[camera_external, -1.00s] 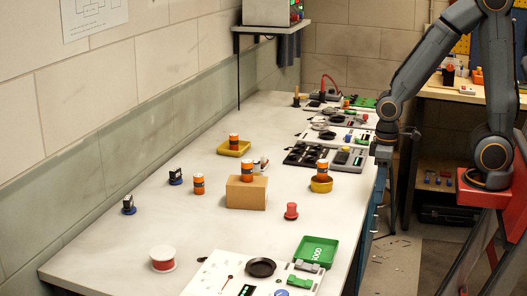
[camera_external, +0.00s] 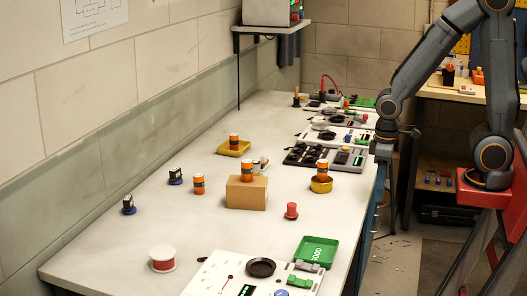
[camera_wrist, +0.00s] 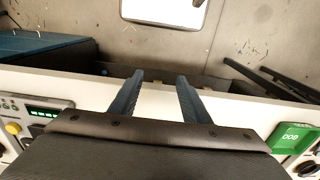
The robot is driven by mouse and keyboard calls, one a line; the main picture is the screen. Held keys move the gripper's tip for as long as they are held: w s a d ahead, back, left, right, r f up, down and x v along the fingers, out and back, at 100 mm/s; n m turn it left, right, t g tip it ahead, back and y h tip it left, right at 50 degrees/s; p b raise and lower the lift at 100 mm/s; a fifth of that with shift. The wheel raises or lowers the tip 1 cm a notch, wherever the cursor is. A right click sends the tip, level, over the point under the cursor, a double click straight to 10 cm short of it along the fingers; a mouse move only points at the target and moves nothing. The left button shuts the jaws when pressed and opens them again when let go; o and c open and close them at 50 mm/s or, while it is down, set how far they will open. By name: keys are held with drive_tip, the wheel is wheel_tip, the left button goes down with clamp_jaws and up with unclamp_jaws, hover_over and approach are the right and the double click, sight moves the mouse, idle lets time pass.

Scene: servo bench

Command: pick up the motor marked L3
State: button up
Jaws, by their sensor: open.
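Several orange motors with dark bands are in the external view, too small for me to read any mark, so I cannot tell which is L3. One motor (camera_external: 234,141) stands in a yellow tray, one (camera_external: 198,184) on the bare bench, one (camera_external: 247,171) on a cardboard box, and one (camera_external: 322,167) on a round yellow holder. My gripper (camera_external: 384,157) is at the bench's right edge, apart from all of them. In the wrist view its two fingers (camera_wrist: 158,78) are spread and empty, over the bench edge and floor.
The cardboard box (camera_external: 246,195) is mid-bench. A red knob-like part (camera_external: 291,211) and a green tray (camera_external: 322,244) lie nearer the front. Black and grey panels (camera_external: 316,155) sit near my gripper. A white-and-red spool (camera_external: 162,259) stands front left.

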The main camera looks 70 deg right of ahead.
wheel_tip(320, 180, up, 12)
drive_tip(key=r, duration=0.1)
drive_tip(key=n+t+y+p, duration=0.3)
drive_tip(key=n+p, duration=0.2)
drive_tip(key=n, duration=0.4)
hover_over(256, 162)
drive_tip(key=s+d, duration=0.2)
drive_tip(key=d, duration=0.1)
drive_tip(key=f, duration=0.5)
drive_tip(key=a+f, duration=0.1)
drive_tip(key=f, duration=0.1)
drive_tip(key=shift+s+f, duration=0.1)
drive_tip(key=shift+f, duration=0.05)
drive_tip(key=shift+w+p+x, duration=0.15)
drive_tip(key=shift+p+x, duration=0.55)
drive_tip(key=shift+x, duration=0.8)
drive_tip(key=shift+w+p+x, duration=0.2)
drive_tip(key=shift+p+x, duration=0.5)
drive_tip(key=shift+x, duration=0.8)
drive_tip(key=shift+a, duration=0.1)
clamp_jaws()
drive_tip(key=shift+r, duration=0.3)
